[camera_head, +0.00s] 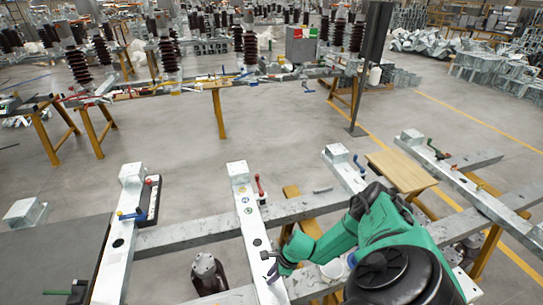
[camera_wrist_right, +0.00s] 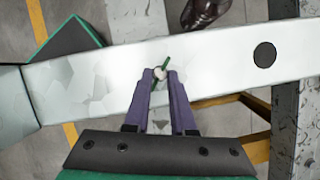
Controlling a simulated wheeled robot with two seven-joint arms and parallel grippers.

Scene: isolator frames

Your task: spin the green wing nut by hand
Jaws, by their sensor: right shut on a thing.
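In the head view my right gripper (camera_head: 270,272) is low on the middle beam (camera_head: 243,205), and I cannot make out the nut there. My left gripper is not in view.
A red handle (camera_head: 258,184) stands on the middle beam, with a dark round hole (camera_wrist_right: 265,54) further along it. Another beam (camera_head: 122,225) with a blue-and-yellow handle (camera_head: 133,214) lies further left. Open floor (camera_head: 270,130) lies beyond.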

